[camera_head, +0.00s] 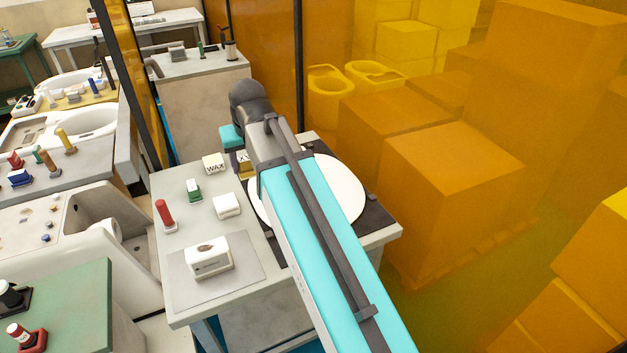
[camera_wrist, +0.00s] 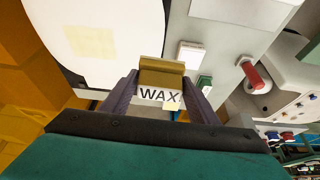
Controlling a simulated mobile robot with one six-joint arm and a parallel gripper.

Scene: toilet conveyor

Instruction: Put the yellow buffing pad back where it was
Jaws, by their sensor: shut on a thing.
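My gripper (camera_wrist: 158,82) is shut on the yellow buffing pad (camera_wrist: 161,75), a mustard-yellow block with a paler edge, held between the two fingers. In the head view my gripper (camera_head: 238,150) is over the back of the grey worktable, and a small yellow part of the pad (camera_head: 246,172) shows beside my arm. A cream block marked WAX (camera_head: 214,163) stands on the table just left of my gripper. In the wrist view lettering reading WAX shows between the fingers, below the pad. I cannot tell whether the pad touches the table.
A white oval lid (camera_head: 345,187) lies partly under my arm; a pale yellow square patch (camera_wrist: 90,41) shows on it. A green block (camera_head: 193,190), a white block (camera_head: 227,206), a red-handled tool (camera_head: 165,215) and a white dispenser (camera_head: 210,258) stand on the worktable (camera_head: 185,305). Orange see-through panels stand behind.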

